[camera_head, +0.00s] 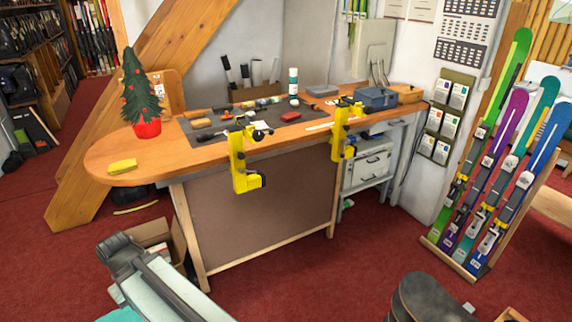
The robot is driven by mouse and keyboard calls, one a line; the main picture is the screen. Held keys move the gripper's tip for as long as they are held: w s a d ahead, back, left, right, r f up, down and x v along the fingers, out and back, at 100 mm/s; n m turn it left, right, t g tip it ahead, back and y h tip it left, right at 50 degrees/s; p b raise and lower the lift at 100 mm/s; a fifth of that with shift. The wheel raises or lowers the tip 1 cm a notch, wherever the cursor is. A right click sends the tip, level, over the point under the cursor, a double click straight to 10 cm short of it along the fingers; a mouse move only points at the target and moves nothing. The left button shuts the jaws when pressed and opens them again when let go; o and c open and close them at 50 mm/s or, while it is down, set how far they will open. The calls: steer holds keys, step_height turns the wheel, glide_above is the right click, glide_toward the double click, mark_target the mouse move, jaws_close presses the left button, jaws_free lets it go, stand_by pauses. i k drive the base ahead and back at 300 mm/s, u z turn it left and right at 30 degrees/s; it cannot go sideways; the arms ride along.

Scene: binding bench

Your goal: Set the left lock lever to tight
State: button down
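Two yellow ski vises are fixed at the front edge of the wooden bench (180,158). The left vise (238,165) stands near the middle of the edge, with its lower yellow jaw hanging below the bench top. Small dark and pale parts (258,132) show at its upper right. The left lock lever cannot be clearly told from these parts, and its setting is too small to read. The right vise (338,135) stands farther right on the same edge. My gripper is not in view, and nothing is seen touching either vise.
A dark mat (215,133) with several small tools lies behind the left vise. A small decorated tree in a red pot (147,128) and a yellow block (122,166) are at the bench's left end. Skis (500,150) stand at right. Red carpet (290,275) before the bench is mostly clear.

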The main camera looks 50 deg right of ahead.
mark_target(259, 172)
steer(key=z, duration=2.55)
steer(key=i, duration=0.75)
steer(key=u, duration=2.45)
